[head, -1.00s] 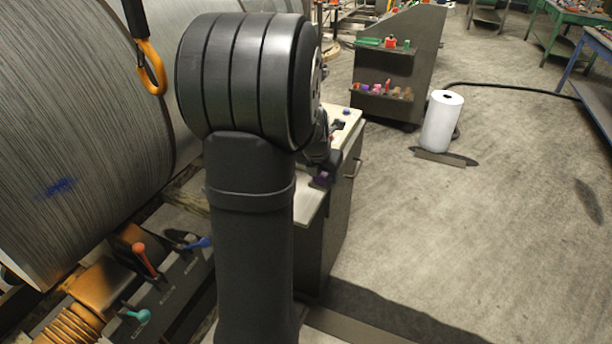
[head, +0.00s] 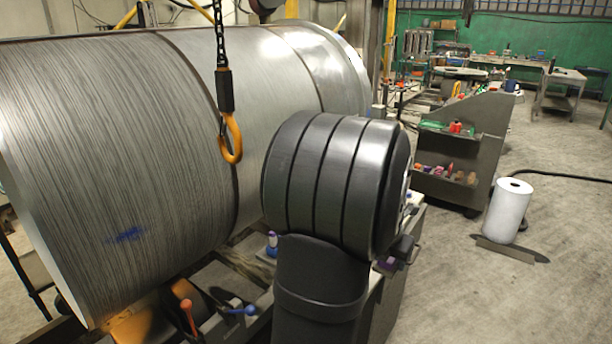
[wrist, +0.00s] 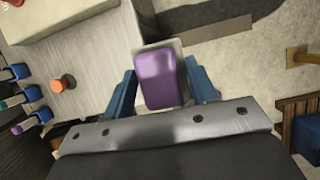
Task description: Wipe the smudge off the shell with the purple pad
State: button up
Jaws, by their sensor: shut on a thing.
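The shell (head: 90,130) is a large brushed-metal cylinder filling the left of the head view. A dark blue smudge (head: 128,236) shows on its lower side, toward the near end. The purple pad (wrist: 160,78) sits between the two blue fingers of my gripper (wrist: 161,90) in the wrist view, and the gripper is shut on it. In the head view my own arm hides most of the gripper; a bit of the purple pad (head: 387,264) shows low to the right of it, well away from the smudge.
An orange hook (head: 232,142) hangs on a chain in front of the shell. Orange and blue levers (head: 188,312) stand below the shell. A grey cart (head: 478,150) with small items and a white roll (head: 509,212) stand at right. The floor around the roll is mostly clear.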

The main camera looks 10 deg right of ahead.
jog(key=shift+w+a+f+m, duration=0.2)
jog(key=shift+a+m, duration=0.1)
jog(key=shift+a, duration=0.05)
jog(key=w+a+f+m+g, duration=0.1)
jog(key=a+m, duration=0.2)
jog(key=m, duration=0.1)
jog(key=w+a+f+m+g, duration=0.2)
jog(key=a+m, duration=0.2)
jog(key=w+a+f+m+g+h, duration=0.1)
jog(key=a+m, duration=0.2)
jog(key=m, duration=0.1)
jog(key=shift+w+a+f+g, duration=0.15)
jog(key=shift+w+f+g, duration=0.25)
jog(key=w+a+f+m+g+y, duration=0.2)
jog(key=a+f+m+g+y, duration=0.15)
jog(key=a+m, duration=0.9)
jog(key=m+t+y, duration=0.6)
jog(key=t+y, duration=0.6)
jog(key=y, duration=0.6)
send_near(97, 250)
jog(key=s, duration=0.3)
jog(key=shift+h, duration=0.25)
jog(key=shift+w+a+r, duration=0.1)
jog(key=shift+w+a, duration=0.85)
jog(key=shift+a, duration=0.1)
jog(key=shift+w+a+r, duration=0.15)
jog(key=shift+w+a, duration=0.75)
jog(key=shift+a, duration=0.15)
jog(key=shift+w+a, duration=0.7)
jog(key=shift+w, duration=0.05)
